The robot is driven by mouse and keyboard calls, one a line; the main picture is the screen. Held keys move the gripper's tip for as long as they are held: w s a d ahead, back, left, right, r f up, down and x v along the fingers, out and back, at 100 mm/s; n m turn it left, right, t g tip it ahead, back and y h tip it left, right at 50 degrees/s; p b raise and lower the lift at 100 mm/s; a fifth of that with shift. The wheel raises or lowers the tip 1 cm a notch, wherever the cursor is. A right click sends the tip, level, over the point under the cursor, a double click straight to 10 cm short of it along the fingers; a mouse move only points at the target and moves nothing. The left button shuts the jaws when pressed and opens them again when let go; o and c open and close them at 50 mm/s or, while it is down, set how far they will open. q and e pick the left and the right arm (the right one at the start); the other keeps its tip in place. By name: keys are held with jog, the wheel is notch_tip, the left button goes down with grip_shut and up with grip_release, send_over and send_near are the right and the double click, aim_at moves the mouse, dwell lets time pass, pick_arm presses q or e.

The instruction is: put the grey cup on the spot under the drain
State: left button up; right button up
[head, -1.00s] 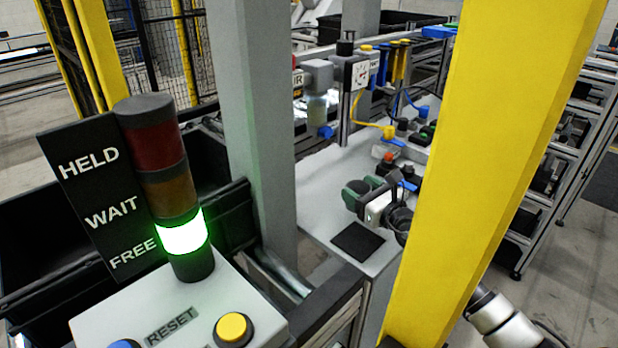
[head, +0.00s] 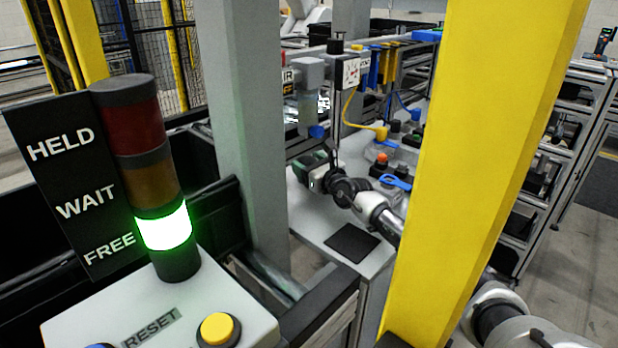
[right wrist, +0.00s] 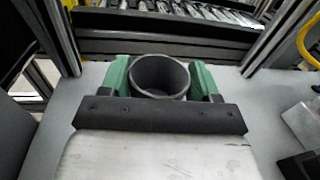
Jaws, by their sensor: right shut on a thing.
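My right gripper (head: 308,166) has green finger pads and is low over the grey bench, below and slightly left of the blue drain knob (head: 317,132) under the clear bowl (head: 308,106). In the right wrist view it is shut on the grey cup (right wrist: 160,78), with one green pad on each side. The cup's round open mouth and dark inside show there. I cannot make out the cup in the head view. I cannot make out a marked spot under the drain; the gripper covers that area. My left gripper is not in view.
A black square pad (head: 352,241) lies on the front of the bench (head: 318,225). A grey post (head: 240,110) stands left of the bench and a yellow post (head: 478,170) right. A signal tower (head: 145,170) is lit green. Valves and hoses (head: 385,130) crowd the bench's right.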

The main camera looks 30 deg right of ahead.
jog(key=shift+f+b, duration=0.3)
jog(key=shift+f, duration=0.95)
jog(key=shift+f+b, duration=0.25)
jog(key=shift+b, duration=0.05)
jog(key=o, duration=0.9)
jog(key=shift+r, duration=0.1)
